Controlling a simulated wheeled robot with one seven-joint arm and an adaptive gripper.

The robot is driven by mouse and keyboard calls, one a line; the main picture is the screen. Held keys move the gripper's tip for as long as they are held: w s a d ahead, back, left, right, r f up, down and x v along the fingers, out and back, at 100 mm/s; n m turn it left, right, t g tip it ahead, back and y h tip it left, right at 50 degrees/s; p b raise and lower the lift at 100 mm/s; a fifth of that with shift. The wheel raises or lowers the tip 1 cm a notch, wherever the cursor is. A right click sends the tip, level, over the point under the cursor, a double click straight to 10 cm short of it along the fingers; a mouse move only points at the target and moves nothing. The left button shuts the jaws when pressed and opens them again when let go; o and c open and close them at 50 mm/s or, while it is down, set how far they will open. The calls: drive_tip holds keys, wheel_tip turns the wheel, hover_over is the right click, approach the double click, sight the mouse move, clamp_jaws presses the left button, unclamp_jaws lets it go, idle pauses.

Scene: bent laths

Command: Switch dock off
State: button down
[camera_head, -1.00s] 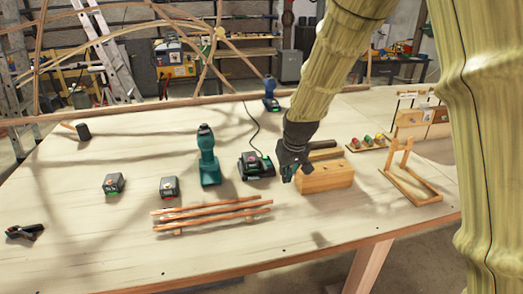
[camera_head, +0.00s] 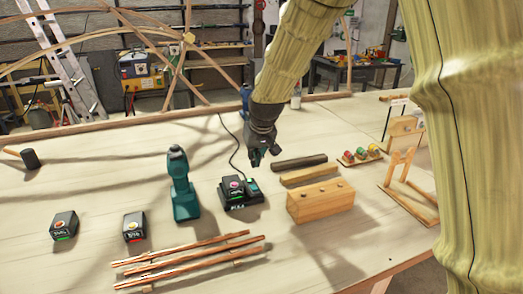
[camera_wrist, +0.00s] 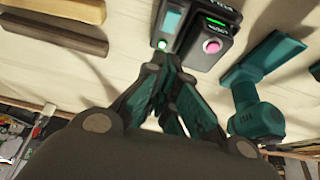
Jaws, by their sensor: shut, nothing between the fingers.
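The black dock (camera_head: 242,203) stands mid-table with its cable running back. A dark battery pack (camera_head: 233,185) with a pink round spot sits in it. In the wrist view the dock (camera_wrist: 171,9) is at the top, with a teal panel (camera_wrist: 173,22) and a green-lit round button (camera_wrist: 163,44) beside the battery pack (camera_wrist: 212,28), which has a green light bar and the pink spot. My gripper (camera_head: 256,161) is shut and empty, just behind and right of the dock. In the wrist view its fingertips (camera_wrist: 158,66) appear just below the green button; contact cannot be told.
A teal drill (camera_head: 182,190) stands left of the dock, with two loose batteries (camera_head: 63,225) (camera_head: 134,226) farther left. Copper-coloured rods (camera_head: 190,262) lie in front. A wooden block (camera_head: 320,203) and two bars (camera_head: 308,174) (camera_head: 299,162) lie to the right.

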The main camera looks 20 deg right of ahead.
drive_tip(key=f, duration=0.1)
hover_over(256, 188)
drive_tip(key=w, duration=0.1)
drive_tip(key=f, duration=0.2)
drive_tip(key=f+p, duration=0.1)
drive_tip(key=f, duration=0.2)
drive_tip(key=shift+w, duration=0.2)
drive_tip(key=shift+s+f, duration=0.4)
drive_tip(key=shift+f, duration=0.55)
drive_tip(key=shift+s, duration=0.1)
drive_tip(key=shift+s+d+f+p, duration=0.1)
drive_tip(key=shift+s+f+p, duration=0.3)
drive_tip(key=shift+s+p, duration=0.5)
drive_tip(key=shift+w+f, duration=0.1)
drive_tip(key=shift+f, duration=0.05)
